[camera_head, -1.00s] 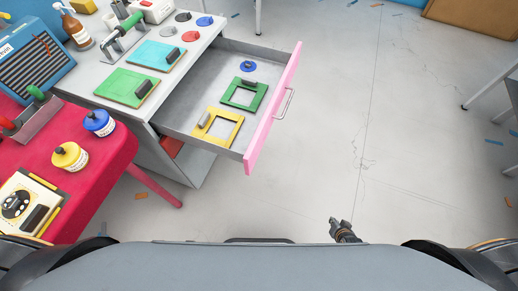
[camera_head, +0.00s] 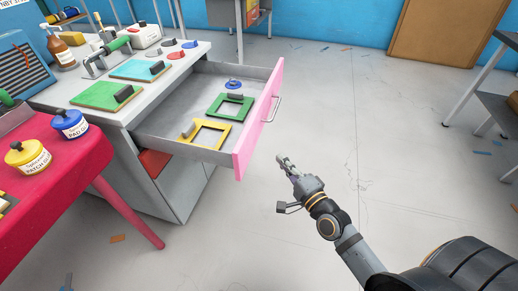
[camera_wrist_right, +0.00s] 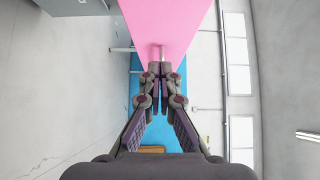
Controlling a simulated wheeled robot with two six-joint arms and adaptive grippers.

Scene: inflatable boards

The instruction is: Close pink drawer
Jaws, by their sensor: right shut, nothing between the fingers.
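The pink drawer front (camera_head: 258,118) belongs to a grey drawer that stands pulled out of the grey cabinet (camera_head: 185,185). A metal bar handle (camera_head: 273,109) is on its outer face. Inside lie a green frame (camera_head: 231,107), a yellow frame (camera_head: 207,134) and a blue round piece (camera_head: 234,85). My right gripper (camera_head: 283,158) is shut and empty, to the right of the pink front and apart from it in the head view. In the right wrist view the pink front (camera_wrist_right: 160,22) is beyond the shut fingertips (camera_wrist_right: 161,68). My left gripper is not in view.
The cabinet top holds a teal board (camera_head: 138,69), a green board (camera_head: 106,95) and several discs. A red table (camera_head: 60,195) with a yellow jar (camera_head: 28,158) and a blue jar (camera_head: 70,124) stands at left.

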